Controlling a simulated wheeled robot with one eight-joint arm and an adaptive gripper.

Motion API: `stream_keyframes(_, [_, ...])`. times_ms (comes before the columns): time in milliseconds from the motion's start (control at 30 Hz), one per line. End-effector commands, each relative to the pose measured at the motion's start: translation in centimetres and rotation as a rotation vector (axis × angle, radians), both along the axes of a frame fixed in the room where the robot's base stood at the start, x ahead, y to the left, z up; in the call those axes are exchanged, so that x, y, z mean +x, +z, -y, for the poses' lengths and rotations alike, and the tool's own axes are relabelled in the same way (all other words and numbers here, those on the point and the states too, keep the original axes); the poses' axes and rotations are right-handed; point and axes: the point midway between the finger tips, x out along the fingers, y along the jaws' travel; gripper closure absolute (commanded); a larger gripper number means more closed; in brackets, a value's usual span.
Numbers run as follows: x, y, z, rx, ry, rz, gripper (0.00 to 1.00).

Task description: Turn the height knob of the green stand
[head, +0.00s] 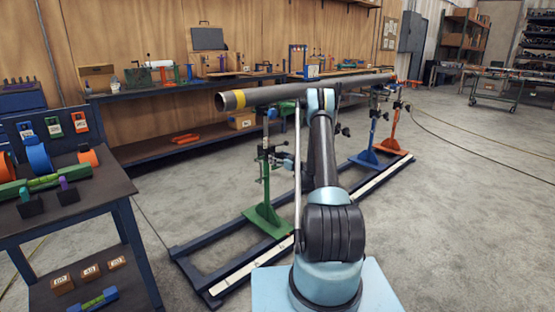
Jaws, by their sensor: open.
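The green stand (266,216) stands on the floor frame left of my arm, its upright rising toward the near end of the long grey pipe (290,92). My gripper (275,160) shows small and dark beside the upper part of this upright, just left of my arm's links. It is open. The gripper and the stand's dark fittings overlap in the picture, so I cannot make out the height knob clearly or tell whether the fingers are around it or touching it.
A blue stand (366,157) and an orange stand (390,144) stand farther along the same floor frame (221,263). A dark workbench (95,185) with tools and parts is at the left. Shelves line the back wall. The floor at the right is mostly clear, with a cable across it.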

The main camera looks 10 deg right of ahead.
Motion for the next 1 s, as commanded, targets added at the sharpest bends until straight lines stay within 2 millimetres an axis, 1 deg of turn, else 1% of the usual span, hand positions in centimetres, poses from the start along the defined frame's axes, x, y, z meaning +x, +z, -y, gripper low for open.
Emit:
stream_keyframes(400, [0.3, 0.0, 1.2, 0.0, -0.015, 0.0, 0.23])
stream_keyframes(433, [0.3, 0.0, 1.3, 0.0, -0.016, 0.0, 0.28])
stream_keyframes(467, [0.3, 0.0, 1.4, 0.0, -0.016, 0.0, 0.34])
stream_keyframes(500, [0.3, 0.0, 1.4, 0.0, -0.017, 0.0, 0.44])
stream_keyframes(567, [0.3, 0.0, 1.5, 0.0, -0.017, 0.0, 0.57])
stream_keyframes(600, [0.3, 0.0, 1.6, 0.0, -0.018, 0.0, 0.66])
stream_keyframes(633, [0.3, 0.0, 1.6, 0.0, -0.018, 0.0, 0.68])
stream_keyframes(833, [0.3, 0.0, 1.7, 0.011, -0.019, -0.007, 0.68])
stream_keyframes(1000, [0.3, 0.1, 1.7, 0.092, -0.019, -0.067, 0.68])
